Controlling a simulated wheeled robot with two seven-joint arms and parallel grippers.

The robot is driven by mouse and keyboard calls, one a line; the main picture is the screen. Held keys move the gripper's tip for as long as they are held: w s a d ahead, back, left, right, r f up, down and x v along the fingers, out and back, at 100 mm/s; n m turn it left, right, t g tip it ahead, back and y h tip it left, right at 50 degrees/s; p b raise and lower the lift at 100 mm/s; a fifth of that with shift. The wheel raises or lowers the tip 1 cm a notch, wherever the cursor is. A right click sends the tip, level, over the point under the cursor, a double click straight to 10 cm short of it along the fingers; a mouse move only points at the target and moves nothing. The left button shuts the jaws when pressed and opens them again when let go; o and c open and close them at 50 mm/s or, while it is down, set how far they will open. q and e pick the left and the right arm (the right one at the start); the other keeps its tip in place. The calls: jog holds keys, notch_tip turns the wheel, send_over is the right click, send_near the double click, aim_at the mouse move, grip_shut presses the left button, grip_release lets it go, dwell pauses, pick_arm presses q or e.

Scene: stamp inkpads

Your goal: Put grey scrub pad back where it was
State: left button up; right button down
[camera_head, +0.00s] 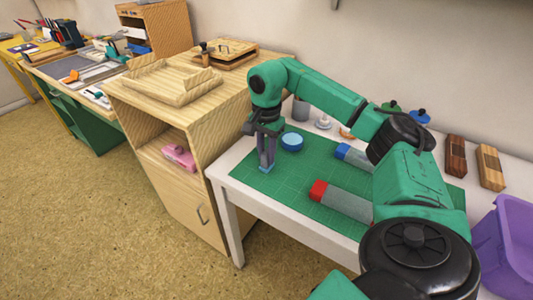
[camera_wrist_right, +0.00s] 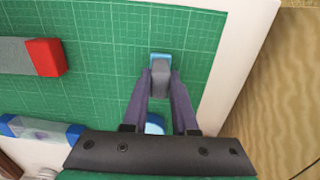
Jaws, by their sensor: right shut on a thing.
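The grey scrub pad (camera_wrist_right: 160,78) is a small grey block between the fingertips of my right gripper (camera_wrist_right: 160,88) in the right wrist view. A light blue piece (camera_wrist_right: 160,58) shows just past it, over the green cutting mat (camera_wrist_right: 105,30). I cannot tell whether this blue piece is part of the pad. In the head view my right gripper (camera_head: 266,158) points down over the left part of the mat (camera_head: 300,178), shut on the pad, with the blue piece low at its tips. Whether the pad touches the mat is unclear. My left gripper is not in view.
A round blue item (camera_head: 292,141) is close behind the gripper. A red-ended grey block (camera_head: 345,202) and a blue-ended one (camera_head: 350,153) lie to the right. A wooden cabinet (camera_head: 222,140) stands left of the white table. A purple bin (camera_head: 508,240) is at right.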

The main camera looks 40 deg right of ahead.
aim_at(266, 152)
jog(key=shift+f, duration=0.1)
jog(key=c, duration=0.7)
grip_release()
notch_tip(266, 152, up, 10)
jog(key=shift+a+f+p, duration=0.1)
jog(key=shift+p, duration=0.7)
notch_tip(266, 152, up, 3)
jog(key=shift+f+p, duration=0.15)
jog(key=shift+p, duration=0.75)
jog(key=shift+f, duration=0.1)
